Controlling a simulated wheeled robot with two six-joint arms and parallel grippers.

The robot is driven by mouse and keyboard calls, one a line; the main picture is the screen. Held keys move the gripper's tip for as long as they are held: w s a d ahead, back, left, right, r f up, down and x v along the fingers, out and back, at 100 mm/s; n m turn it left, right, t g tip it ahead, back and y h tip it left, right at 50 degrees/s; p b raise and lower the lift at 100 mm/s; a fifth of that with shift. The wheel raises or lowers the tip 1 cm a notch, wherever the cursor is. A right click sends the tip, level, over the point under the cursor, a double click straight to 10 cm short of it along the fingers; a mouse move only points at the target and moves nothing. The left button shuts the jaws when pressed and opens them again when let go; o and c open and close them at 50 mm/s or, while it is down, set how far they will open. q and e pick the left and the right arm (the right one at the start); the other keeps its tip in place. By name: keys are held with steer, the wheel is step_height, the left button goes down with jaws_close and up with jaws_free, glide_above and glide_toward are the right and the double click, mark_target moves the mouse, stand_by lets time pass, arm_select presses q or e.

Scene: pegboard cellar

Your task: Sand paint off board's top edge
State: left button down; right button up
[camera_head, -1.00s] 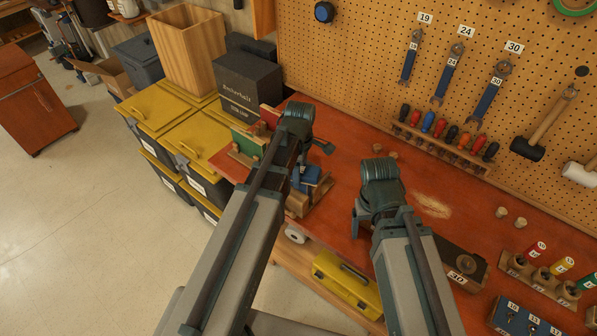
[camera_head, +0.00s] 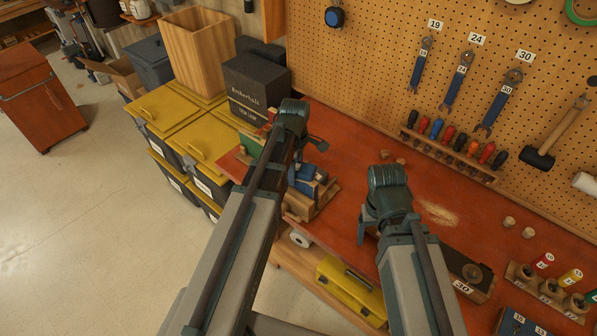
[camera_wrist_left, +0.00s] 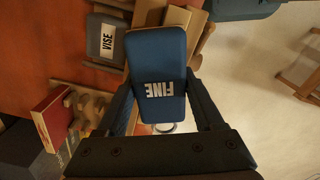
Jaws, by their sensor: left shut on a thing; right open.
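A blue sanding block marked FINE (camera_wrist_left: 160,75) is between the fingers of my left gripper (camera_wrist_left: 165,110) in the left wrist view, and the gripper is shut on it. The block hides part of this piece, so contact and paint cannot be told. My right gripper (camera_head: 368,222) is open and empty over the red bench, right of the vise.
The red bench top (camera_head: 400,185) has a dust patch (camera_head: 438,213) right of my right gripper. Yellow-lidded bins (camera_head: 205,145) and a black box (camera_head: 256,92) stand left of it. A yellow toolbox (camera_head: 350,288) sits below. A screwdriver rack (camera_head: 447,157) lines the pegboard.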

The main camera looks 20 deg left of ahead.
arm_select(q)
steer(key=shift+w+a+r, duration=0.1)
steer(key=shift+w+a, duration=0.3)
steer(key=shift+a, duration=0.5)
steer(key=shift+w+a+f, duration=0.1)
steer(key=shift+w+a, duration=0.25)
steer(key=shift+a, duration=0.6)
steer(key=shift+w+a+r, duration=0.1)
steer(key=shift+w+a, duration=0.3)
steer(key=shift+a, duration=0.5)
step_height(320, 180, up, 6)
steer(key=p, duration=0.6)
step_height(320, 180, up, 3)
steer(key=p, duration=0.3)
